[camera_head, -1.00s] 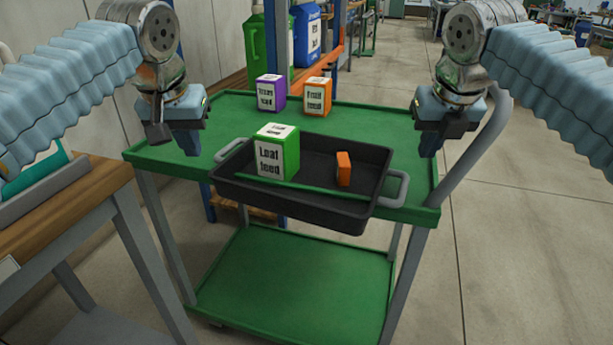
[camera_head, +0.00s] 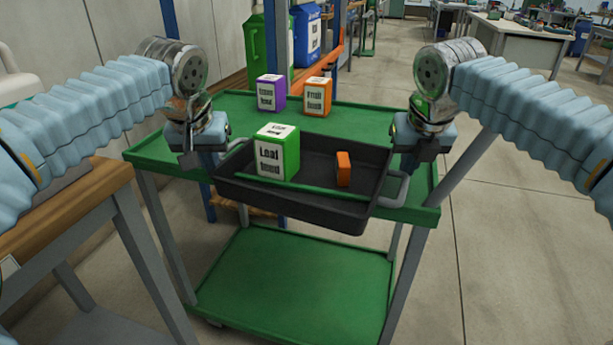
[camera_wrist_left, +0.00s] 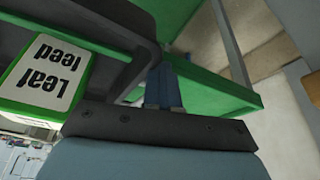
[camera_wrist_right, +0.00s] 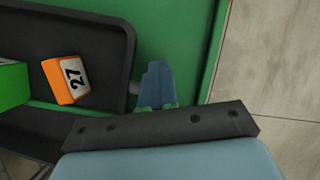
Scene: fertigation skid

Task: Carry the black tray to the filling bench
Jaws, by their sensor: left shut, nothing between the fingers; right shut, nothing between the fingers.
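The black tray (camera_head: 300,206) sits on the green cart's top, with a grey handle at each end. Whether either gripper touches a handle I cannot tell.
The green cart (camera_head: 180,150) has a lower shelf (camera_head: 295,285), which is empty. Purple (camera_head: 271,93) and orange (camera_head: 317,97) feed boxes stand behind the tray. A wood-topped bench (camera_head: 90,200) is at the left; no label identifies it. Open floor (camera_head: 530,240) lies to the right.

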